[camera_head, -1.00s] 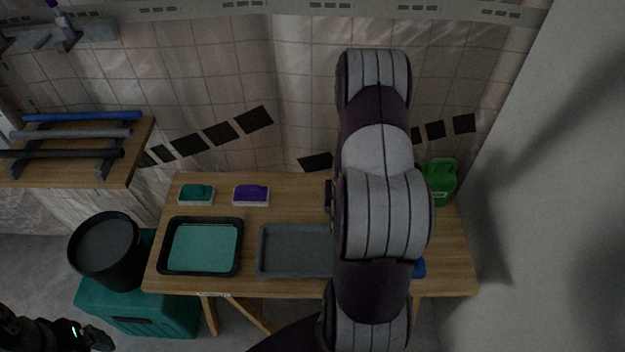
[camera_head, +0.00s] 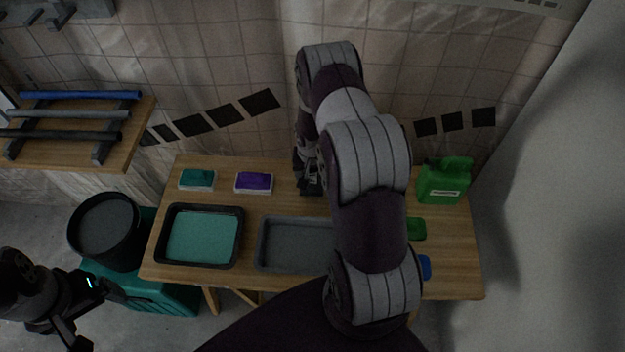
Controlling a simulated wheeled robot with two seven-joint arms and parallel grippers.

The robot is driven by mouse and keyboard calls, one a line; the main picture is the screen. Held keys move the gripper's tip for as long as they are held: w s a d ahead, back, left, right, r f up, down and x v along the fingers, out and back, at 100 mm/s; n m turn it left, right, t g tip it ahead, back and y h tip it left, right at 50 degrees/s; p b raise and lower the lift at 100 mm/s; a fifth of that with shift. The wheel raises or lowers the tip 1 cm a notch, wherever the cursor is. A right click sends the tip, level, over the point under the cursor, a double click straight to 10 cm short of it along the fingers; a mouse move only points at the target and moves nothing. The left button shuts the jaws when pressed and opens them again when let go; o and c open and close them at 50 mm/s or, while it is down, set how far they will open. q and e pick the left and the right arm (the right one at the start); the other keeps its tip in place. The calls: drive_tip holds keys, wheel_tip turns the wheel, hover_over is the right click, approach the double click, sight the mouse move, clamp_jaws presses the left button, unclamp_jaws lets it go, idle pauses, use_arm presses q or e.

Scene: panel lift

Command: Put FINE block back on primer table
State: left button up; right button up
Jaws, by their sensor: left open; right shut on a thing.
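The wooden table (camera_head: 278,207) stands against the tiled, plastic-covered wall. A teal block (camera_head: 197,179) and a purple block (camera_head: 254,182) sit in small white holders at its back left. No label reading FINE is legible. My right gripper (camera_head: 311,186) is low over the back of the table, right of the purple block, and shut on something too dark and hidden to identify. My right arm covers part of the table's middle. My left gripper (camera_head: 97,318) is open and empty at the lower left, in front of the teal box.
A black tray of teal liquid (camera_head: 203,237) and a grey tray (camera_head: 293,245) lie at the front. A green jug (camera_head: 445,181), a green item (camera_head: 416,229) and a blue item (camera_head: 425,266) are at right. A black bucket (camera_head: 105,229) rests on a teal box (camera_head: 165,293).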

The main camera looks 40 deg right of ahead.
sight(312, 182)
drive_tip(key=shift+s+a+f, duration=0.1)
drive_tip(key=shift+f, duration=0.8)
drive_tip(key=shift+s+a+f, duration=0.1)
drive_tip(key=shift+f, duration=0.75)
drive_tip(key=o, duration=1.1)
drive_tip(key=shift+c, duration=0.2)
drive_tip(key=shift+w+d+f, duration=0.1)
drive_tip(key=r, duration=0.7)
drive_tip(key=s+a+r, duration=0.1)
drive_tip(key=r, duration=0.3)
drive_tip(key=shift+s+r, duration=0.1)
drive_tip(key=shift+r, duration=0.25)
drive_tip(key=s+a+r+n, duration=0.8)
drive_tip(key=s+a+r, duration=0.4)
drive_tip(key=a+r, duration=0.4)
drive_tip(key=shift+a+y, duration=0.35)
drive_tip(key=shift+y, duration=0.05)
